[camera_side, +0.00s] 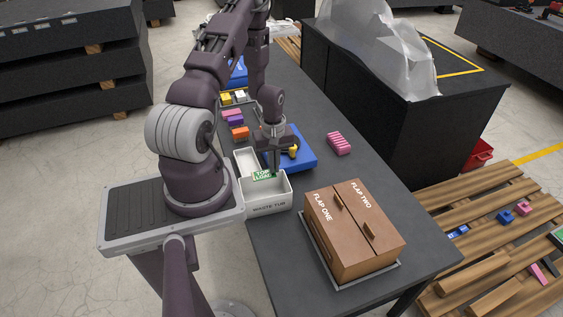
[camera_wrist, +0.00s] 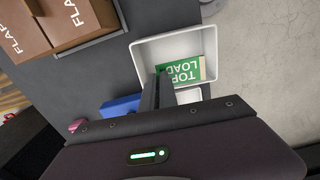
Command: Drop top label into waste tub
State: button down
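The top label (camera_side: 264,175) is a small green and white card reading "TOP LOAD". It is over the mouth of the white waste tub (camera_side: 281,198), inside its outline in both views. My gripper (camera_side: 276,169) points down above the tub, its fingers close together at one edge of the label. The wrist view shows the fingertips (camera_wrist: 163,76) overlapping the edge of the label (camera_wrist: 190,70), with the white tub (camera_wrist: 148,52) around and below it. The gripper looks shut on the label. The fingers hide part of that edge.
A brown box (camera_side: 345,240) with flaps marked one and two stands on a tray in front of the tub. A blue bin (camera_side: 303,160) is right behind my gripper. A pink block (camera_side: 339,143) and several coloured blocks lie farther along the dark table.

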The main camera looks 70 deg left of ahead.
notch_tip(320, 180, down, 10)
jog(key=shift+f, duration=0.25)
dwell(0.3)
jog(key=c, duration=1.6)
grip_release()
jog(key=shift+o, duration=0.2)
jog(key=shift+r, duration=0.1)
notch_tip(320, 180, up, 7)
